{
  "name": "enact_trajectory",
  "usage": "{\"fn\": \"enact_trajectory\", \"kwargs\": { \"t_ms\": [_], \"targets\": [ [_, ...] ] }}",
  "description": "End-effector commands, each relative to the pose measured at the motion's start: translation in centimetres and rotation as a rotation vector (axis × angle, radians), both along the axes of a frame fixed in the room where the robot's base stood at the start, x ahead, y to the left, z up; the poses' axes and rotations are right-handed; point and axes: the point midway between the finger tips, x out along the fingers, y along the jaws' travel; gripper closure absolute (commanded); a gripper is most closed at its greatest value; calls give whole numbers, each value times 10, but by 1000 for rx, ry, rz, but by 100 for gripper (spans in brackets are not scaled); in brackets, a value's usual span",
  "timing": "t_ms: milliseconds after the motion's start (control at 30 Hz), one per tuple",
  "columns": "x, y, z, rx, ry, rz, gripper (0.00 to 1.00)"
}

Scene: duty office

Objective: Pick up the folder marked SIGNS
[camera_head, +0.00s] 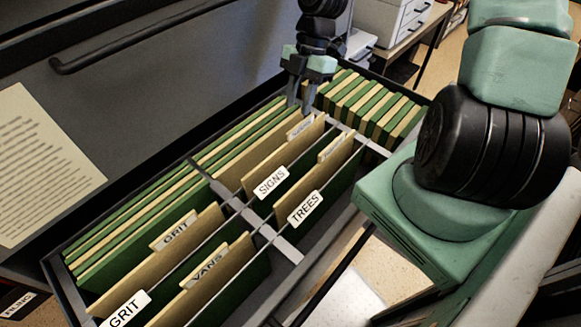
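A white SIGNS label (271,182) stands at the front of a section in the middle of the open file drawer. Behind it is a tan folder (276,150) with a small tab (300,127) at its upper right; the tab's print is too small to read surely. My gripper (301,105) points down at the far right end of this folder, just behind the tab. Its two fingers look apart, with a narrow gap. Whether they straddle or touch the folder's edge I cannot tell.
The drawer also holds folders by the GRIT (125,309), VANS (208,273) and TREES (305,208) labels. Packed green and tan folders (372,103) fill the back right. Grey metal rails (240,212) divide the drawer. The dark cabinet front (165,95) rises close behind.

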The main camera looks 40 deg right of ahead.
Motion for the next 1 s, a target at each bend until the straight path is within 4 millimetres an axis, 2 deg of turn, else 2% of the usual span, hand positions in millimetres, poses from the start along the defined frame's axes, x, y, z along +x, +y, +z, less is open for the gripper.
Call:
{"fn": "enact_trajectory", "kwargs": {
  "t_ms": [133, 433, 700, 1000],
  "targets": [
    [-4, 11, -25, 1, 2, 3, 68],
    [-9, 18, -46, 0, 2, 2, 68],
    [-18, 31, -81, 1, 3, 2, 68],
    [-18, 32, -87, -1, 0, -1, 68]
  ]
}}
